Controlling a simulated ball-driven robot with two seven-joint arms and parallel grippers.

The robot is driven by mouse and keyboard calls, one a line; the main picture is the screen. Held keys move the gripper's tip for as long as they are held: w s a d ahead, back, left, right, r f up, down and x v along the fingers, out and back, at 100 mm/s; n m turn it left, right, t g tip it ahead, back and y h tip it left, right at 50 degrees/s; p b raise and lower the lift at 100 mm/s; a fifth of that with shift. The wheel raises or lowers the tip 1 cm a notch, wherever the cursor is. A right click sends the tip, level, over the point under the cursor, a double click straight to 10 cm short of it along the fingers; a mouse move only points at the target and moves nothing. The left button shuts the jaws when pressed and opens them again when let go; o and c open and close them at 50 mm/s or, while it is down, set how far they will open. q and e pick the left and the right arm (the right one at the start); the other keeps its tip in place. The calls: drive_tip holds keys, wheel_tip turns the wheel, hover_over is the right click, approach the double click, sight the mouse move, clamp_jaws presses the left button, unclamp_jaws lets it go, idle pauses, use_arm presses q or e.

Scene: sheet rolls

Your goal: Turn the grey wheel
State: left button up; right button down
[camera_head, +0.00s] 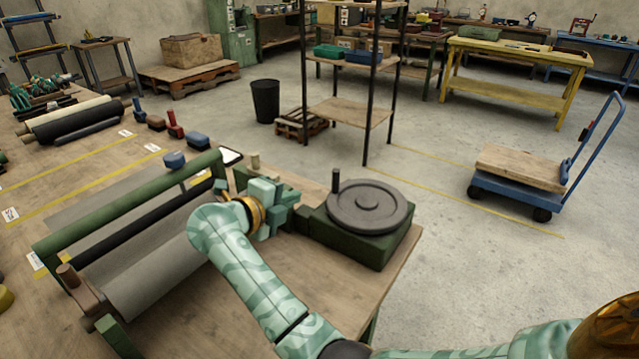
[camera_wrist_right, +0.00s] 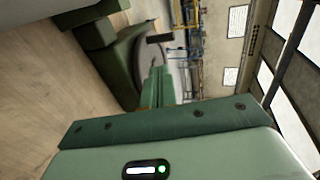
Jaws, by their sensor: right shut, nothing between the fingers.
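The grey wheel (camera_head: 372,212) lies flat on top of a dark green box (camera_head: 358,243) at the right end of the wooden bench. A dark upright handle (camera_head: 335,181) stands on the wheel's rim at its left back side. My right gripper (camera_head: 288,205) is left of the wheel, close to the green box, and shut with nothing in it. In the right wrist view its green fingers (camera_wrist_right: 158,88) point away from the camera, with dark green parts beside them. I cannot tell if the fingers touch the box. My left gripper is not in view.
A roller frame with a grey sheet roll (camera_head: 165,272) stands on the bench left of my right arm. A blue block (camera_head: 197,141) and a red-handled tool (camera_head: 175,127) lie behind it. A shelf rack (camera_head: 350,112) stands beyond the bench. The floor right of the bench is clear up to a blue cart (camera_head: 520,190).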

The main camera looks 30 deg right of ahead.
drive_tip(key=b, duration=0.4)
approach(333, 179)
drive_tip(key=x, duration=0.5)
drive_tip(key=shift+f, duration=0.4)
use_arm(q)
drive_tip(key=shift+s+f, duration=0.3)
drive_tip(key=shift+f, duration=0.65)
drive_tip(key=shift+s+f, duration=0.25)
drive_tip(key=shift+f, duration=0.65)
use_arm(e)
drive_tip(key=shift+w+d+r, duration=0.2)
drive_tip(key=shift+d, duration=0.45)
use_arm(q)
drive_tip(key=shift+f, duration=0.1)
use_arm(e)
drive_tip(key=shift+w+g, duration=0.1)
drive_tip(key=shift+g, duration=0.2)
